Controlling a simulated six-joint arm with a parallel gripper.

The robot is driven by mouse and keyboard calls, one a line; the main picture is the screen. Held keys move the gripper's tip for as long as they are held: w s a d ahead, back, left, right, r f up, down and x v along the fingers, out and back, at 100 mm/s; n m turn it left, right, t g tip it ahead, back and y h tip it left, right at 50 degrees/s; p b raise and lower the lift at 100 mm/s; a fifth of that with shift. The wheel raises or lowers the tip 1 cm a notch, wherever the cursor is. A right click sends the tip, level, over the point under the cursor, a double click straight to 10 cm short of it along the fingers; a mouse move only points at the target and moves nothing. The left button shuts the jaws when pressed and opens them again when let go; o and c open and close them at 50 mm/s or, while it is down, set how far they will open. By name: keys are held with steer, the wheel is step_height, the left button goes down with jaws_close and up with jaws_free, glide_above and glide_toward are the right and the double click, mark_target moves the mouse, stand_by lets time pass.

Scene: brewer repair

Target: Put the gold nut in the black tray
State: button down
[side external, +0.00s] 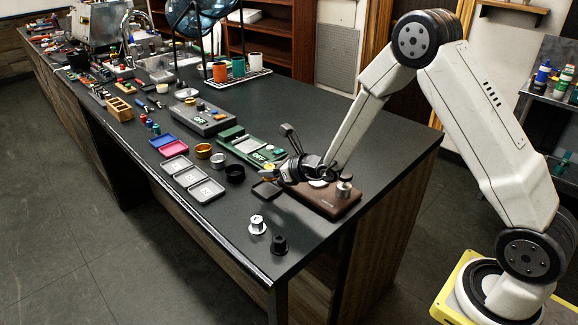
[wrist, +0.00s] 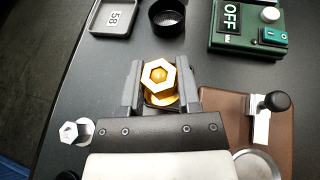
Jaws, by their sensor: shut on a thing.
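The gold nut (wrist: 159,76), a hexagonal piece with a domed centre, is between the two fingers of my gripper (wrist: 160,88) in the wrist view. My gripper is shut on it. In the side view my gripper (side external: 276,173) is low over the table's near right part, and a bit of gold shows at its tip. A small black tray (side external: 264,191) lies just below and beside the gripper in that view. In the wrist view a dark rim shows partly under the nut, mostly hidden by the gripper. I cannot tell whether the nut touches the tray.
A brown base (side external: 330,204) with a lever and metal knob sits right beside the gripper. A green OFF unit (side external: 262,156), a round black cup (side external: 235,173) and grey numbered trays (side external: 206,191) lie nearby. Silver (side external: 257,225) and black (side external: 279,245) knobs stand near the front edge.

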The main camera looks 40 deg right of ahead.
mark_target(267, 190)
steer(key=shift+w+f, duration=0.6)
steer(key=shift+f, duration=0.05)
steer(key=shift+w+f, duration=0.1)
steer(key=shift+w+f, duration=0.1)
steer(key=shift+f, duration=1.65)
steer(key=shift+f, duration=0.15)
steer(key=shift+c, duration=1.6)
jaws_free()
